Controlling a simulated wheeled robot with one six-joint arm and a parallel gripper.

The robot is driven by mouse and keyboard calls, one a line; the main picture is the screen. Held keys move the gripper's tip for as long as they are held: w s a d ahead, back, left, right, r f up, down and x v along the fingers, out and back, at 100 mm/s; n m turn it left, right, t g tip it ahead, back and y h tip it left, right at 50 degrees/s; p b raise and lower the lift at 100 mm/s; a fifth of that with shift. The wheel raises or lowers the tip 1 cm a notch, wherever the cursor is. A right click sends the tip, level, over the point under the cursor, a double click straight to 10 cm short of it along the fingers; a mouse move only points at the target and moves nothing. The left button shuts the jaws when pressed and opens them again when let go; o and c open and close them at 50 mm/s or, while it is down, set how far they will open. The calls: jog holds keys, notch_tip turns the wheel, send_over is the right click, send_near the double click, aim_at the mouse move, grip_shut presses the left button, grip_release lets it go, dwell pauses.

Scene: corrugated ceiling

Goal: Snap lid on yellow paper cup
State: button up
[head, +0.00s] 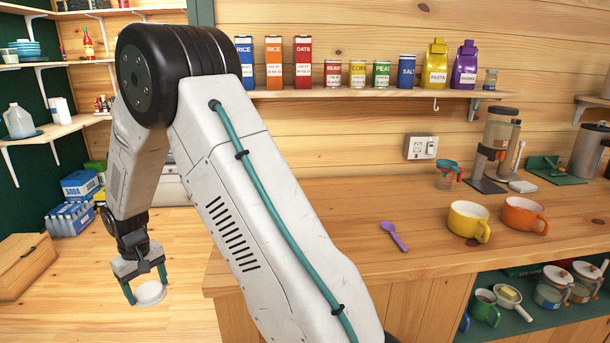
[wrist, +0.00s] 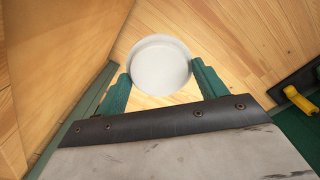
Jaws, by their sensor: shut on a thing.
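My gripper (head: 146,284) hangs at the lower left of the head view, over the wooden floor and left of the counter. It is shut on a round white lid (head: 151,293). In the wrist view, the white lid (wrist: 160,65) sits between the two green fingers of my gripper (wrist: 161,82), one touching each side. I see no yellow paper cup. A yellow mug (head: 467,220) with a handle stands on the counter at the right, far from my gripper.
The wooden counter (head: 420,265) holds an orange mug (head: 522,216), a purple spoon (head: 393,235) and a measuring cup (head: 446,177). A wall shelf (head: 350,91) carries boxes, cans and bags. A wooden crate (head: 30,268) and soda packs (head: 72,216) stand at the left.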

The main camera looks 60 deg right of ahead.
jog(key=s+d+r+m, duration=0.1)
jog(key=s+d+r, duration=0.1)
jog(key=d+r, duration=0.2)
jog(key=s+d+r+m, duration=0.1)
jog(key=s+d+r, duration=0.2)
jog(key=d, duration=0.5)
jog(key=s+d+r+m, duration=0.1)
jog(key=s+d+r, duration=0.1)
jog(key=d+r, duration=0.3)
jog(key=shift+s+d, duration=0.15)
jog(key=shift+d, duration=0.3)
jog(key=s+d+r+m, duration=0.2)
jog(key=s+d+r, duration=0.4)
jog(key=s, duration=0.3)
jog(key=s+d+r+m, duration=0.2)
jog(key=s+d+r, duration=0.4)
jog(key=s, duration=0.3)
notch_tip(320, 180, down, 8)
jog(key=shift+w+r, duration=0.25)
jog(key=shift+w, duration=0.05)
jog(key=shift+a, duration=0.1)
jog(key=shift+s+a, duration=0.1)
jog(key=shift+f, duration=0.45)
